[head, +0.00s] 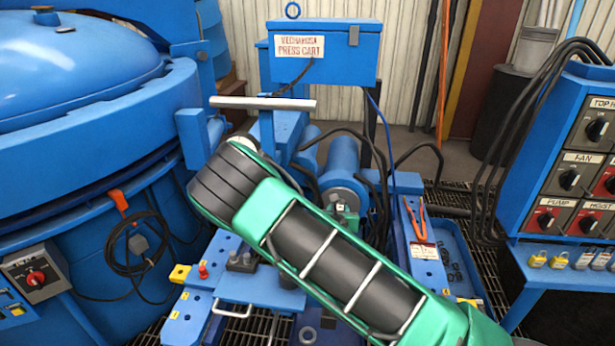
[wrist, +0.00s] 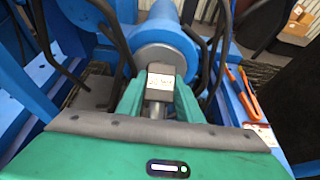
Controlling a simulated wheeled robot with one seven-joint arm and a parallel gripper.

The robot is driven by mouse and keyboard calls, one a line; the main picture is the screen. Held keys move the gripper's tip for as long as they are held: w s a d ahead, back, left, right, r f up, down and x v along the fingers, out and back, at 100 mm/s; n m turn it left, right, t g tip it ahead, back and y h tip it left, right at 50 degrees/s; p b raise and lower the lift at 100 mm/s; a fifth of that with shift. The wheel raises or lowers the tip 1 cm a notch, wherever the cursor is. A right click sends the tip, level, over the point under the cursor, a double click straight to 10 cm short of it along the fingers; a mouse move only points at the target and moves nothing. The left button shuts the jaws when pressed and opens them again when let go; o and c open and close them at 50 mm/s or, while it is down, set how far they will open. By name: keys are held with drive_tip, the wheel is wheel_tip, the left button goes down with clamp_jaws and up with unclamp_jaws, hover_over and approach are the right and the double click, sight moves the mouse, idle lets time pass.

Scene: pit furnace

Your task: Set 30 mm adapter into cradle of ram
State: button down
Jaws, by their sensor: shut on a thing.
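The adapter (wrist: 162,82) is a small grey metal block with a white label, in the upper middle of the wrist view. My gripper (wrist: 160,95) has its two green fingers shut on it, one on each side. The ram (wrist: 168,52) is a thick blue cylinder with a round grey-blue end, right behind the adapter. The cradle is hidden by the adapter and my fingers.
Black hoses (head: 400,160) loop around the ram. A yellow block (head: 180,273) and a red knob (head: 203,270) are at left. A control panel (head: 575,160) stands right; the blue furnace (head: 85,110) fills the left.

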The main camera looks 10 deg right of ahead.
wheel_tip(320, 180, up, 8)
drive_tip(key=shift+d+r, duration=0.1)
drive_tip(key=s+d+r, duration=0.6)
drive_tip(key=s+r, duration=0.2)
drive_tip(key=shift+r, duration=0.25)
idle(0.8)
drive_tip(key=shift+a, duration=0.15)
